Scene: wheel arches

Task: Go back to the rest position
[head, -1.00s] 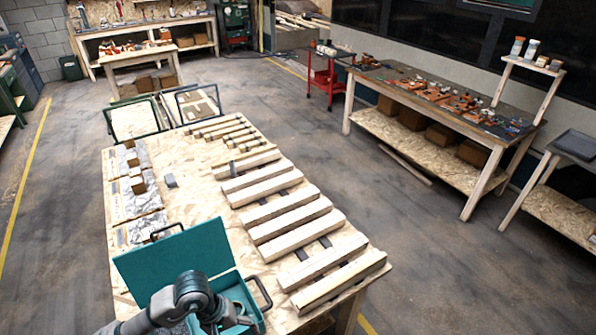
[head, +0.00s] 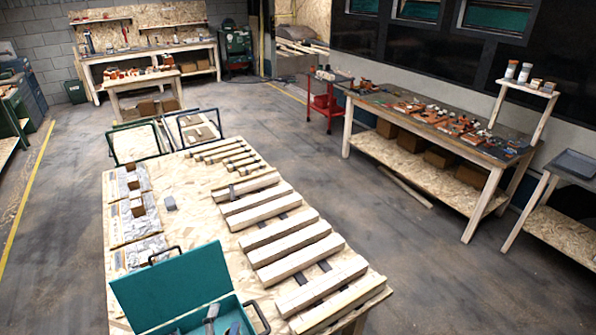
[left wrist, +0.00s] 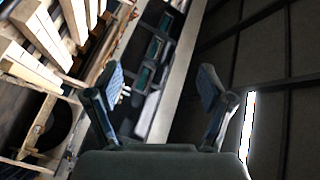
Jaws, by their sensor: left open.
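My right gripper is not in view.
Several pale wooden bars (head: 290,240) lie in rows on the table's right side. Small brown blocks (head: 137,207) sit on grey sheets at its left. A long workbench (head: 440,120) with parts stands at the right. Open floor lies between.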

